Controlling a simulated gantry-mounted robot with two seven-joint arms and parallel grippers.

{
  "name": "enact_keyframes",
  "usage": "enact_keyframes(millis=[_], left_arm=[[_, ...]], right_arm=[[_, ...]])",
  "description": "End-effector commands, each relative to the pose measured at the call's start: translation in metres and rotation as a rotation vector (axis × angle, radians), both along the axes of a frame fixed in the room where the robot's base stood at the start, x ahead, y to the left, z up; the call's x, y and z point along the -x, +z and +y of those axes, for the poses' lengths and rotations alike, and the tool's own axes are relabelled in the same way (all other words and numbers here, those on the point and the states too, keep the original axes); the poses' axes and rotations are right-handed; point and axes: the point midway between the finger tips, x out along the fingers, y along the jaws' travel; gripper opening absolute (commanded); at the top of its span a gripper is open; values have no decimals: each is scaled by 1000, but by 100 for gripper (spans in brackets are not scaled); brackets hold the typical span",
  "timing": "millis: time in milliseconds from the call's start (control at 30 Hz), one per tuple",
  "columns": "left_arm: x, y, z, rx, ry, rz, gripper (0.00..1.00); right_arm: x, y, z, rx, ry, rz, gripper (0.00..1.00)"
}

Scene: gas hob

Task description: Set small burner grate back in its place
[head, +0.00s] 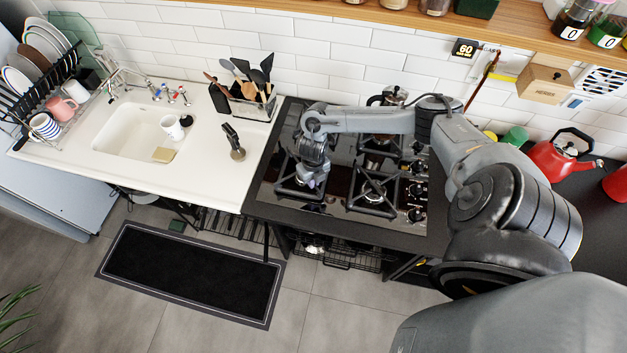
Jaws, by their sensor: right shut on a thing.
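The gas hob (348,215) has a black glass top with dark grates. My right arm reaches in from the right across the hob. My right gripper (311,182) points down at the front left burner and is shut on the small burner grate (290,189). The gripper and wrist hide part of this grate and the burner below it. I cannot tell whether the grate touches the hob top. Another grate (373,192) sits over the front right burner. My left gripper is not in view.
A moka pot (394,96) stands at the back of the hob. Control knobs (416,190) line its right side. A utensil holder (250,102) stands left of the hob, and a red kettle (562,156) stands to the right. The white counter (215,185) at front left is clear.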

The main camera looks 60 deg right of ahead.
Motion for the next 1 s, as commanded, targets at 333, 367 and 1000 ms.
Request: enact_keyframes(millis=[333, 367, 1000], left_arm=[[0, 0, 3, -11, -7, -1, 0], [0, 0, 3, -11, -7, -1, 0], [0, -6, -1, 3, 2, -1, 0]], right_arm=[[-1, 1, -1, 1, -1, -3, 0], [-1, 1, -1, 1, -1, -3, 0], [-1, -6, -1, 1, -1, -3, 0]])
